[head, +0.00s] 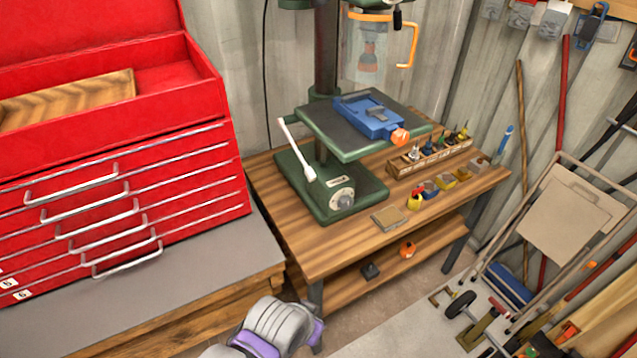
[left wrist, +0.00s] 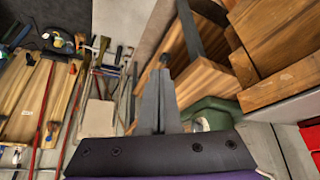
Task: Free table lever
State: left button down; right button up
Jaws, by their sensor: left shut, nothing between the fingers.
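The drill press stands on a wooden bench, with a green base (head: 333,190) and a dark table plate (head: 345,130) above it. The white table lever (head: 297,150) slants at the plate's left side, its thicker end low near the base. In the left wrist view my left gripper (left wrist: 159,75) is shut and empty. Part of the green base (left wrist: 208,112) shows behind it at the right; the lever cannot be made out there. A grey and purple part of my arm shows low in the head view, below the bench. My right gripper is not in view.
A blue vise (head: 368,117) sits on the press plate. Small tools stand in a wooden rack (head: 430,157) on the bench (head: 300,245). A red tool chest (head: 110,200) stands close on the left. A folding cart (head: 565,215) leans at the right.

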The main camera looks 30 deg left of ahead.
pick_arm(q)
jog(key=shift+s+a, duration=0.1)
jog(key=shift+s, duration=0.1)
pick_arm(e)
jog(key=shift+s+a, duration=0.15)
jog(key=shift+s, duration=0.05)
